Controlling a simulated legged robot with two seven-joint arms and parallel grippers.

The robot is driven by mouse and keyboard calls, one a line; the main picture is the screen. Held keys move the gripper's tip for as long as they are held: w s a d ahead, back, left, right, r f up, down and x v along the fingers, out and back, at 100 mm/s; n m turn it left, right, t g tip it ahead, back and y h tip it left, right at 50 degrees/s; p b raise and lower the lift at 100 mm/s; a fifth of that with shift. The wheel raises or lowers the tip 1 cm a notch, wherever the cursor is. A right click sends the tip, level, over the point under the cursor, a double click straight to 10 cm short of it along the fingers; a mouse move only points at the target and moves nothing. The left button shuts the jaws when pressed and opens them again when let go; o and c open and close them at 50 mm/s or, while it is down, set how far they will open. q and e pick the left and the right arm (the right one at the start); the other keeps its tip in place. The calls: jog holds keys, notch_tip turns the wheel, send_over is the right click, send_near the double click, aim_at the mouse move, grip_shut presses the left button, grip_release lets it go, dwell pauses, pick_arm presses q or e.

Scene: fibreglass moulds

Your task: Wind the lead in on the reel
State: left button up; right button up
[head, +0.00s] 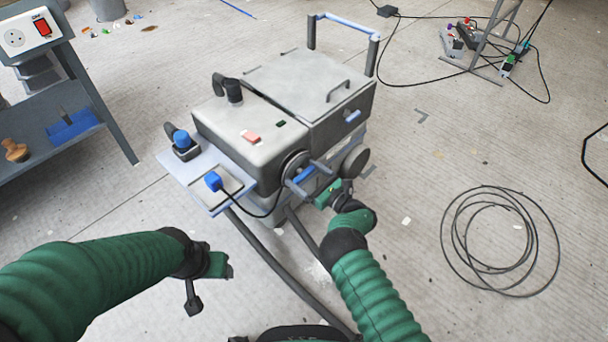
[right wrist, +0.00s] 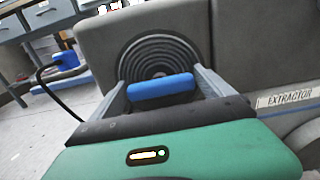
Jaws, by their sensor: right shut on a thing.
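The grey extractor (head: 225,135) stands on the floor in the middle of the head view. The reel (head: 290,163) sits on its near side and shows as dark concentric rings in the right wrist view (right wrist: 160,55). My right gripper (head: 307,177) is shut on the reel's blue handle (right wrist: 160,86), its two grey fingers on either side of it. The black lead (head: 256,215) sags from a blue plug (head: 213,181) on the extractor's side shelf towards the reel. My left gripper (head: 213,268) hangs apart at lower left; its finger gap is unclear.
A grey bench (head: 70,140) with a socket box (head: 27,34) stands at left. Grey hoses (head: 285,275) run from the extractor towards me. A coil of black cable (head: 450,250) lies on the floor at right. A metal stand (head: 490,45) with cables is at upper right.

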jog(key=shift+s+d+f, duration=0.1)
jog(key=shift+s+f, duration=0.05)
jog(key=shift+f, duration=0.3)
jog(key=o, duration=1.8)
jog(key=shift+r, duration=0.15)
jog(key=shift+s+d+r+p, duration=0.15)
jog(key=shift+s+d+p, duration=0.15)
jog(key=shift+p, duration=0.15)
jog(key=p+v, duration=0.7)
jog(key=v, duration=0.9)
jog(key=shift+w, duration=0.1)
